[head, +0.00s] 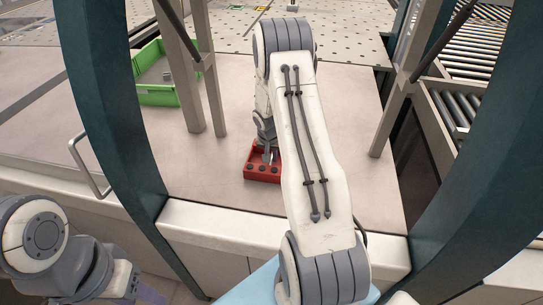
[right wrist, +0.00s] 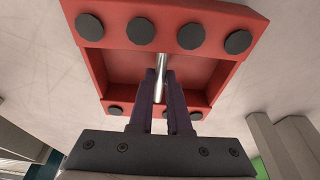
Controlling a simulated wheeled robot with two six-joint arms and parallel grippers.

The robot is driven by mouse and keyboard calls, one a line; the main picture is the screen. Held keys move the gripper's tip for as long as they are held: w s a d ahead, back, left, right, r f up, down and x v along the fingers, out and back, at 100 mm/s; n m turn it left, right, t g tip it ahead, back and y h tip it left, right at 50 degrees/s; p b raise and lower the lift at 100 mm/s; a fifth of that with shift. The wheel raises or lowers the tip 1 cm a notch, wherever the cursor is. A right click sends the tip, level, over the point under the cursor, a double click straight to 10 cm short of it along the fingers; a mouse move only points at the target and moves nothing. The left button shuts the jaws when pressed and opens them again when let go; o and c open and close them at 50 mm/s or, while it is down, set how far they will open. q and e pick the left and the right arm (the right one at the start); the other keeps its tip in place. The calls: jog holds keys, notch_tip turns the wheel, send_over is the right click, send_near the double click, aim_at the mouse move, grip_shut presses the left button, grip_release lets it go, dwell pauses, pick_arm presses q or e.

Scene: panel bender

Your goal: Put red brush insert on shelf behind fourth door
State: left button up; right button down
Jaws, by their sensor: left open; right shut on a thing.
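The red brush insert (head: 262,175) is a shallow red block with black round knobs along its edges. In the head view it is at the front middle of the pale worktop, partly hidden by my right arm. In the right wrist view the insert (right wrist: 185,30) fills the upper middle. My right gripper (right wrist: 160,82) is shut on its thin metal bar. Whether the insert touches the worktop is hard to tell. My left gripper (head: 145,292) is at the lower left edge, open, mostly cut off and away from the insert.
The pale worktop (head: 345,140) is mostly bare around the insert. A green crate (head: 170,95) stands at the back left beside grey posts (head: 187,75). Dark teal curved frames (head: 105,90) flank the opening. A roller conveyor (head: 480,50) is at the upper right.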

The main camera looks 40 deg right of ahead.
jog(key=shift+f, duration=0.1)
jog(key=c, duration=0.9)
grip_release()
jog(key=shift+o, duration=0.2)
